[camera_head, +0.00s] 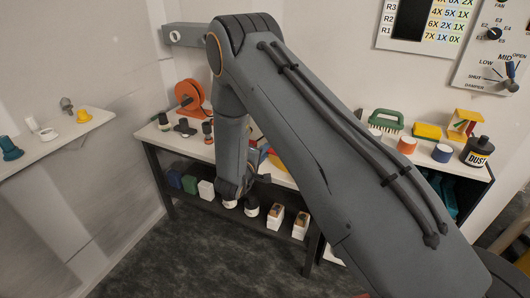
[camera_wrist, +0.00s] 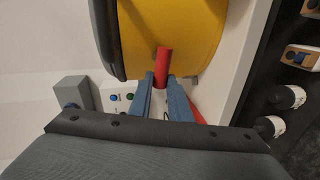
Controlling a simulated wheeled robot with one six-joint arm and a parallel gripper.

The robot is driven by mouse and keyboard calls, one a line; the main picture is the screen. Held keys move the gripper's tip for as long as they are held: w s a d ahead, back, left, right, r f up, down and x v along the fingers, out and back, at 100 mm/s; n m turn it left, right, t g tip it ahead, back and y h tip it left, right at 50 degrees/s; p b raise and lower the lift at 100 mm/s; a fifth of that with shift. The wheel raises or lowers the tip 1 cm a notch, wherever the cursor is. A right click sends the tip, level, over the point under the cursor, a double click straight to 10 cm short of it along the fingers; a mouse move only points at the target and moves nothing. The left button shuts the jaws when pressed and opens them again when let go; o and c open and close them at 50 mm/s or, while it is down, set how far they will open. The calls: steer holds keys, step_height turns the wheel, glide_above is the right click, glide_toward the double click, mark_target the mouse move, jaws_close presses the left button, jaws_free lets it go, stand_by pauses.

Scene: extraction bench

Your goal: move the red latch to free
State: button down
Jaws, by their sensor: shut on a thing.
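The red latch (camera_wrist: 162,66) shows in the wrist view as a short red bar in front of a large yellow round housing (camera_wrist: 190,30). My gripper (camera_wrist: 160,84) has its two blue-grey fingers on either side of the latch's near end and is shut on it. The latch's far end lies against the yellow face. In the head view my arm hides the latch and the gripper; which position the latch is in cannot be told.
In the wrist view a grey box (camera_wrist: 72,90) and a white panel with blue and green buttons (camera_wrist: 113,97) are at the left. A red piece (camera_wrist: 196,114) lies right of the fingers. An orange reel (camera_head: 193,97) stands on the bench.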

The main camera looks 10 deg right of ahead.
steer(key=shift+a+f+n, duration=0.1)
steer(key=shift+f+n, duration=0.05)
steer(key=shift+n, duration=0.35)
stand_by(0.3)
steer(key=c, duration=1.7)
jaws_free()
steer(key=shift+o, duration=0.2)
steer(key=b+v, duration=0.2)
steer(key=v, duration=0.5)
steer(key=shift+s+a, duration=0.2)
steer(key=shift+a, duration=0.1)
